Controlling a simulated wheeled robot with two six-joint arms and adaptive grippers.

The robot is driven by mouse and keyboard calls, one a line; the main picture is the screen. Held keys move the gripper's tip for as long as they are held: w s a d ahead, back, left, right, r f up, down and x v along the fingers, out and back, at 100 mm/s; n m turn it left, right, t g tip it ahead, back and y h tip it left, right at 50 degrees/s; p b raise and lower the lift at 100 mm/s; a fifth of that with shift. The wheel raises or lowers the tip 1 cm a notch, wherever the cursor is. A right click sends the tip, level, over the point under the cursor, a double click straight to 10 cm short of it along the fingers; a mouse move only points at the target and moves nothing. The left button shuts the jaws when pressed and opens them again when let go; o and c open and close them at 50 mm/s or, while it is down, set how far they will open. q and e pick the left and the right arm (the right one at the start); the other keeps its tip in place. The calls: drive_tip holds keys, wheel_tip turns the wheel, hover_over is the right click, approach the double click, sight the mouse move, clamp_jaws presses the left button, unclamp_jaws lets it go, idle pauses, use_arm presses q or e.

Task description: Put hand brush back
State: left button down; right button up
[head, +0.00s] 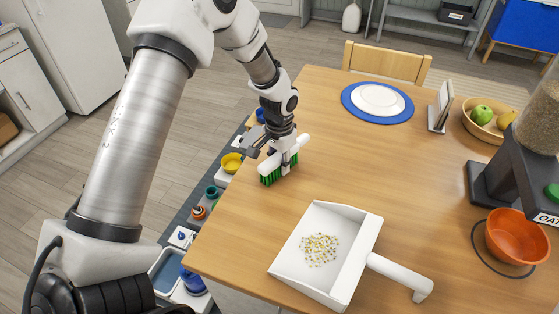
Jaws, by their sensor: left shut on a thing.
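The hand brush (270,172) has a white handle and green bristles. It is at the left edge of the wooden table (340,147). My left gripper (281,155) is shut on the brush, with its fingers around the white body. The bristles point down; whether they touch the table I cannot tell. A white dustpan (360,250) lies at the table's front, its handle toward the right. Small yellowish pieces (320,249) lie inside it. My right gripper is not in view.
A dispenser (500,178), an orange bowl (517,238), a fruit bowl (488,127) and a small stand (440,107) are at the right. A plate on a blue mat (352,104) is at the back. Coloured items, including a yellow bowl (231,162), stand below the left edge.

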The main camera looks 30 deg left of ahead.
use_arm(q)
drive_tip(key=c, duration=0.8)
unclamp_jaws()
drive_tip(key=shift+s, duration=0.1)
drive_tip(key=shift+c, duration=0.2)
wheel_tip(320, 180, up, 12)
drive_tip(key=shift+r+b, duration=0.1)
drive_tip(key=shift+b, duration=0.95)
